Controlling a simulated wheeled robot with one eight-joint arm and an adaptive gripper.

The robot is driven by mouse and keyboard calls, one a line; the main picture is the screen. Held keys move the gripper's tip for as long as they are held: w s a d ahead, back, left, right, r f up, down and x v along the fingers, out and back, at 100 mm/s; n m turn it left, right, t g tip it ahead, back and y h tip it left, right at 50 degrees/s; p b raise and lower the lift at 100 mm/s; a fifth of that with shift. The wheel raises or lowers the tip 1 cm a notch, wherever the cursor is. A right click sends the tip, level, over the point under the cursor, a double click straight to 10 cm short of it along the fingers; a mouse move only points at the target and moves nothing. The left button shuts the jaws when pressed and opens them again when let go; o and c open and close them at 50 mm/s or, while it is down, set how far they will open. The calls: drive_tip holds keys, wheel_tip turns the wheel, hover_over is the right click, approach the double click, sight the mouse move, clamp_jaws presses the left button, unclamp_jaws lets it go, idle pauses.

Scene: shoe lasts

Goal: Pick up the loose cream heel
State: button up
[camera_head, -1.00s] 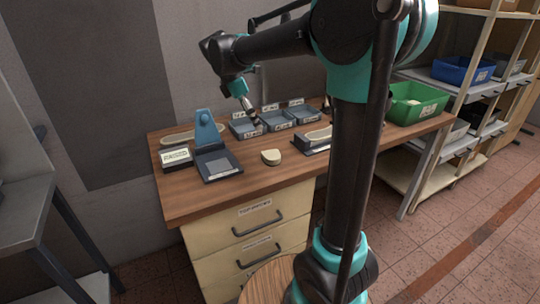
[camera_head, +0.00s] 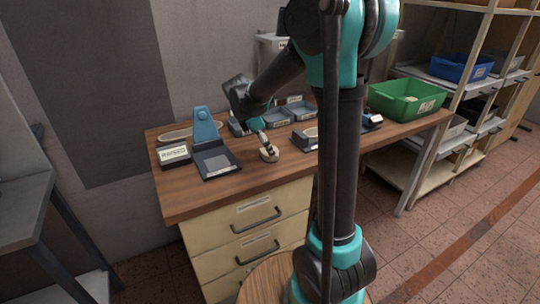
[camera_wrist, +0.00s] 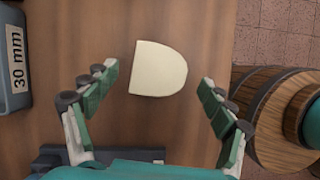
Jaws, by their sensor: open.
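The loose cream heel (camera_wrist: 158,68) lies flat on the wooden workbench in the wrist view, its rounded side to the right. My gripper (camera_wrist: 158,95) is open, with one green-padded finger to the left and one to the right of the heel's near side. The fingers do not touch it. In the head view, my gripper (camera_head: 266,148) is over the front part of the bench, right at the cream heel (camera_head: 269,155), and partly covers it. I cannot tell the exact height between them.
A grey pad device with a blue upright (camera_head: 206,126) and a labelled box (camera_head: 173,154) stand left of the heel. Grey labelled bins (camera_head: 298,111) sit behind. A green crate (camera_head: 405,101) is at the bench's right end. The bench's front edge is close.

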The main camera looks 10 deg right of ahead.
drive_tip(key=shift+x, duration=0.85)
drive_tip(key=c, duration=1.3)
drive_tip(key=shift+r, duration=0.15)
